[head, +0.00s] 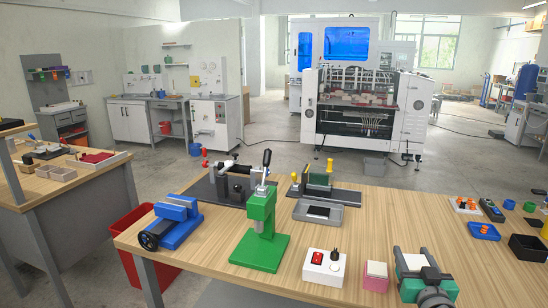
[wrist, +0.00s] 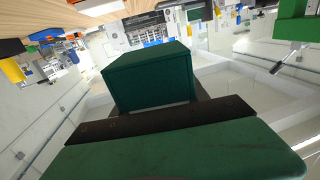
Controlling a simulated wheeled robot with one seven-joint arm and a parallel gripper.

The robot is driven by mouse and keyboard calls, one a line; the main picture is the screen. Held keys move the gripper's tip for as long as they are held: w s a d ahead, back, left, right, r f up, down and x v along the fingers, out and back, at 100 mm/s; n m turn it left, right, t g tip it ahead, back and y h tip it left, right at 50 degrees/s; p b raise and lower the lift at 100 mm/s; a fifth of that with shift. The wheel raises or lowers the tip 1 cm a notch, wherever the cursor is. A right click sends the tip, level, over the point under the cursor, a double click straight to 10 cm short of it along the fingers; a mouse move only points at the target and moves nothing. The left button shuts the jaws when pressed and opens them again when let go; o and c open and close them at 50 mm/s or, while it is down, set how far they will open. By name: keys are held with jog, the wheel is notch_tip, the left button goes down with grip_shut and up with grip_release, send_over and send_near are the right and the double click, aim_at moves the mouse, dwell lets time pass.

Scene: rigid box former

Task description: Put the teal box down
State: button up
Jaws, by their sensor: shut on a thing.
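The teal box (wrist: 150,78) looks dark green in the wrist view, straight ahead of my gripper (wrist: 152,116). One flat side and its top face show. My gripper is shut on the box, and a dark finger bar crosses its near edge. In the head view my gripper (head: 424,278) is at the lower right, by the table's front edge. Teal surfaces show around it there, but I cannot clearly separate box from gripper. Whether the underside of the box touches anything is hidden.
A pink-and-white block (head: 375,277) and a white switch box (head: 325,267) stand left of my gripper. A green press (head: 262,235), a blue vise (head: 172,222) and a grey tray (head: 318,213) are farther away. Blue and black bins stand at right. Bare wood (head: 405,210) lies behind my gripper.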

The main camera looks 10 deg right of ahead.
jog(key=w+a+f+n+y+p, duration=0.1)
jog(key=w+a+f+n+y, duration=0.1)
jog(key=a, duration=0.6)
jog(key=w+a+f+n+t+y+p, duration=0.1)
jog(key=w+a+y, duration=0.3)
jog(key=a, duration=0.4)
jog(key=shift+w+a+f+n, duration=0.25)
jog(key=shift+w+f+n, duration=0.35)
jog(key=shift+f, duration=0.2)
jog(key=a+y, duration=0.1)
jog(key=a, duration=0.2)
jog(key=a+f+n+y+p, duration=0.1)
jog(key=a, duration=0.2)
jog(key=w+a+n+y, duration=0.1)
jog(key=a, duration=0.2)
jog(key=shift+a+f+y, duration=0.2)
jog(key=shift+y, duration=0.2)
jog(key=shift+n+g+y, duration=0.3)
jog(key=shift+n+y, duration=0.4)
jog(key=shift+y, duration=0.2)
jog(key=a, duration=0.5)
jog(key=shift+w+a+r+p, duration=0.2)
jog(key=shift+r+p, duration=0.1)
jog(key=shift+r, duration=0.1)
